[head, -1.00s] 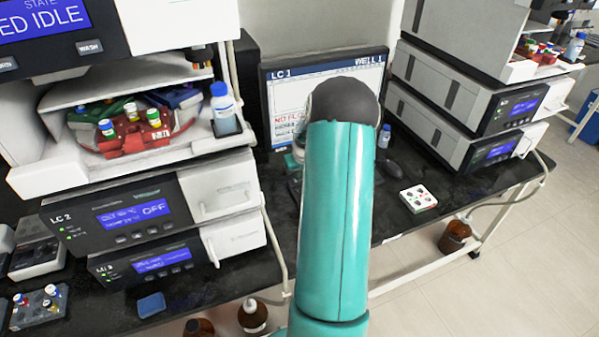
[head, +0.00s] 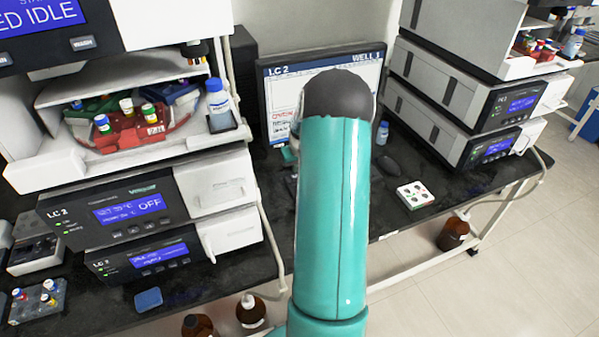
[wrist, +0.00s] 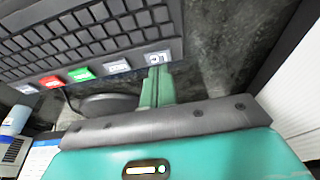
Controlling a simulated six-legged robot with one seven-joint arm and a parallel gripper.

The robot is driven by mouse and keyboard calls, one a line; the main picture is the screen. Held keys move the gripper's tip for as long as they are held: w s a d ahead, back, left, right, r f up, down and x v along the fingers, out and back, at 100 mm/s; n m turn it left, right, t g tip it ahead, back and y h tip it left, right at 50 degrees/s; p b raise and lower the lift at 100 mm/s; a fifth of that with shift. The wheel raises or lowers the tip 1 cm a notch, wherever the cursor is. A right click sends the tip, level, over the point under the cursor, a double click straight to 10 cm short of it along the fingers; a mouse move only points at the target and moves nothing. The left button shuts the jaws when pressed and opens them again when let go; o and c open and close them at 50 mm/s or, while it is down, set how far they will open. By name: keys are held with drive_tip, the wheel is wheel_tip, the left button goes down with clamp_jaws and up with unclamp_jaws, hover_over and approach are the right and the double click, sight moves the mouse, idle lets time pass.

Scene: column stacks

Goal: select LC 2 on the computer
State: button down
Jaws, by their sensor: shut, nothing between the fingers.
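The computer monitor (head: 280,100) stands at the back of the bench in the head view, partly hidden by my arm. Its screen header reads "LC 2" at left and "WELL 1" at right. In the wrist view the dark keyboard (wrist: 85,35) fills the upper left. A row of coloured keys runs along its edge: a red key (wrist: 51,80), a green key (wrist: 82,72) and white ones. My gripper (wrist: 157,78) is shut and empty, its fingertips at the edge of the end white key (wrist: 157,58). Whether they press it I cannot tell.
A left instrument stack holds a module labelled LC 2 (head: 110,212) and an open vial carousel (head: 130,128). Another stack (head: 465,115) stands at right. A mouse (head: 386,160) and white vial block (head: 416,195) lie right of my arm. Brown bottles (head: 453,233) stand below the bench.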

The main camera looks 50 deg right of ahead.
drive_tip(key=v, duration=1.1)
drive_tip(key=shift+w+d+r, duration=0.2)
drive_tip(key=shift+w, duration=0.05)
drive_tip(key=shift+s, duration=0.1)
idle(1.3)
